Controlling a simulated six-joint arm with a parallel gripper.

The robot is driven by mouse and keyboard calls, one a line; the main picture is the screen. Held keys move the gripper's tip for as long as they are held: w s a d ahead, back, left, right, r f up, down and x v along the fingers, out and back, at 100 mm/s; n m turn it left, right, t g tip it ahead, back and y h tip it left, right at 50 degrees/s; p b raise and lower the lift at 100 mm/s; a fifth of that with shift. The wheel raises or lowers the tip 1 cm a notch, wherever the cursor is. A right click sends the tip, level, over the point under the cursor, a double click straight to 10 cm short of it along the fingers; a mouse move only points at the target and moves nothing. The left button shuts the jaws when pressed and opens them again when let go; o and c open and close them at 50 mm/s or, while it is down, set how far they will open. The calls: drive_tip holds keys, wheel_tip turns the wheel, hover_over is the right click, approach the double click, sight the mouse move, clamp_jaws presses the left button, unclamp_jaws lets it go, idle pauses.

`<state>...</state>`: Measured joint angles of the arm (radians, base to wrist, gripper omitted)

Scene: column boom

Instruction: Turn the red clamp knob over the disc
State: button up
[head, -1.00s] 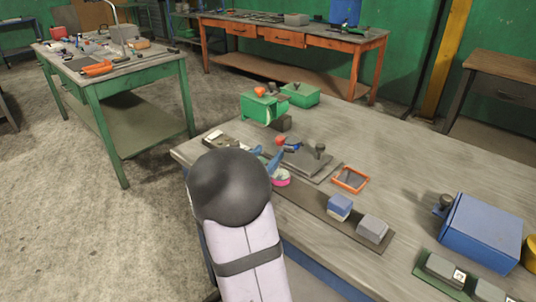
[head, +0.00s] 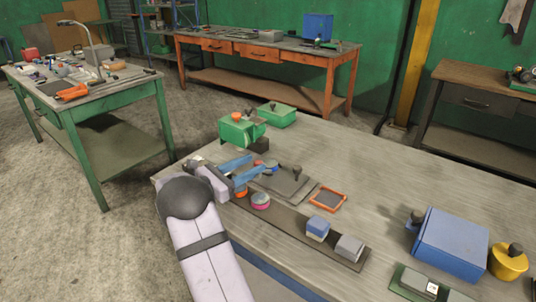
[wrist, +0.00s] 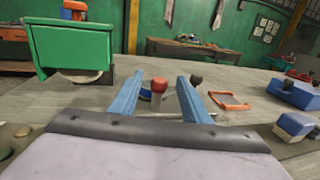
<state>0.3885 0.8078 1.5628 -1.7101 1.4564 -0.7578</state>
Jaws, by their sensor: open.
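The red knob (head: 258,162) stands among small fixtures near the bench's left side. A blue, round-looking part (head: 271,166), possibly the disc, shows beside the knob and is partly hidden. My gripper (head: 256,163) is open, with its fingers pointing at the knob, one on either side in the picture. I cannot tell whether the fingers reach the knob or touch it. In the wrist view the gripper (wrist: 158,76) looks empty.
A green fixture with an orange knob (head: 238,131) stands just behind. A blue box (head: 448,245) stands right.

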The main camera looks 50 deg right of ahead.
sight(262, 161)
drive_tip(key=shift+f+m+g, duration=0.25)
drive_tip(key=shift+m+g, duration=0.05)
drive_tip(key=shift+g, duration=0.1)
drive_tip(key=shift+p+x, duration=0.7)
drive_tip(key=shift+x, duration=3)
drive_tip(key=shift+f, duration=0.1)
drive_tip(key=shift+c, duration=0.3)
drive_tip(key=c, duration=1)
